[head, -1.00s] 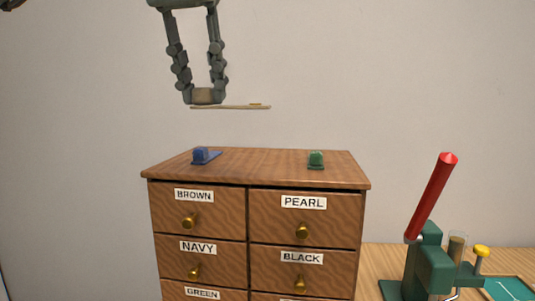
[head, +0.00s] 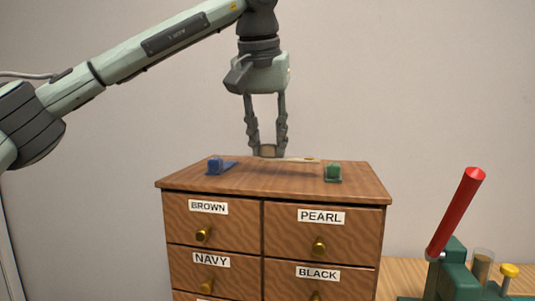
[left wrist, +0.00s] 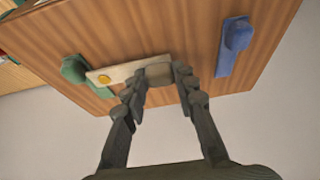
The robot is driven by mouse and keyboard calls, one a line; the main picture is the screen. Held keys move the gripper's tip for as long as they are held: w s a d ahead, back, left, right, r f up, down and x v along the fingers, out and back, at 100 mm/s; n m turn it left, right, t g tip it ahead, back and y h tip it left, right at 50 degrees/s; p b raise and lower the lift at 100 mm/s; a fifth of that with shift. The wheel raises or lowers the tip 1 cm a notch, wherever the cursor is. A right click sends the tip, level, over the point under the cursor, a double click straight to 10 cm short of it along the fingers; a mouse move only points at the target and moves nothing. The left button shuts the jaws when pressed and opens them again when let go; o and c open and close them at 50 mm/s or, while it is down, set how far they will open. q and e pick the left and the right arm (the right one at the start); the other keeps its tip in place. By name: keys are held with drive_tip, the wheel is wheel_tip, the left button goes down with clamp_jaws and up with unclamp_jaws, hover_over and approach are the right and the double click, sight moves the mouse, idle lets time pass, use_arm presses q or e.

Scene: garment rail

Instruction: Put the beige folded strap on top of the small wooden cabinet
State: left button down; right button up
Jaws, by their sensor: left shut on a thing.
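The beige folded strap (head: 301,160) is a thin flat piece with a small brass dot near one end. My left gripper (head: 268,152) is shut on it from above. The strap also shows in the left wrist view (left wrist: 122,73), held between the fingertips. It is level, just over the top of the small wooden cabinet (head: 262,180), between a blue item and a green item. Whether it touches the top, I cannot tell. In the left wrist view, its free end overlaps the green item. My right gripper is not in view.
A blue item (head: 216,166) lies at the left of the cabinet top and a green item (head: 333,172) at the right. To the right of the cabinet, a green device with a red lever (head: 456,212) stands on a wooden table (head: 402,272).

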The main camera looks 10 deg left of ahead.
use_arm(q)
drive_tip(key=shift+f, duration=1.3)
drive_tip(key=shift+f, duration=0.1)
drive_tip(key=c, duration=1.2)
unclamp_jaws()
drive_tip(key=v, duration=1.2)
